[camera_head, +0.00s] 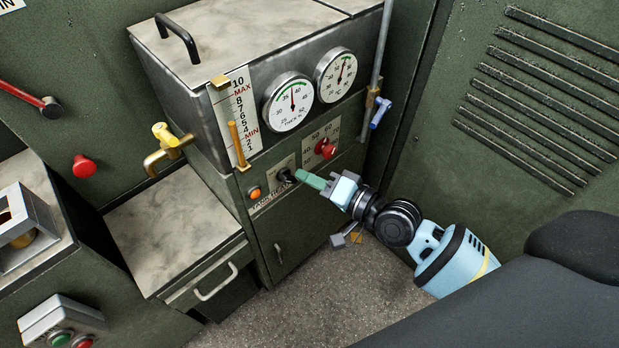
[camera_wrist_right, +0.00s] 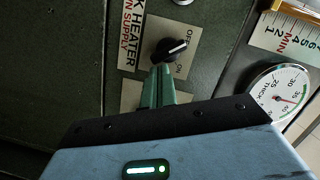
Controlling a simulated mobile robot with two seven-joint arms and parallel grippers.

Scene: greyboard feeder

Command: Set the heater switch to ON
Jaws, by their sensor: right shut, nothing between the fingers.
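The heater switch (camera_head: 286,175) is a black rotary knob on a pale plate low on the green cabinet's front. It also shows in the right wrist view (camera_wrist_right: 171,51), where OFF and ON are printed beside it. Its white mark points between the two words, closer to OFF. My right gripper (camera_head: 302,177) has its green fingers shut and empty, with the tips right at the knob. In the right wrist view the fingertips (camera_wrist_right: 161,69) are just below the knob; whether they touch it I cannot tell. My left gripper is not in view.
An orange button (camera_head: 255,193) sits left of the switch and a red knob (camera_head: 325,149) to the upper right. Two dials (camera_head: 288,102) and a level scale (camera_head: 240,105) are above. A brass tap (camera_head: 168,148) sticks out at left. A ribbed green panel (camera_head: 540,100) stands at right.

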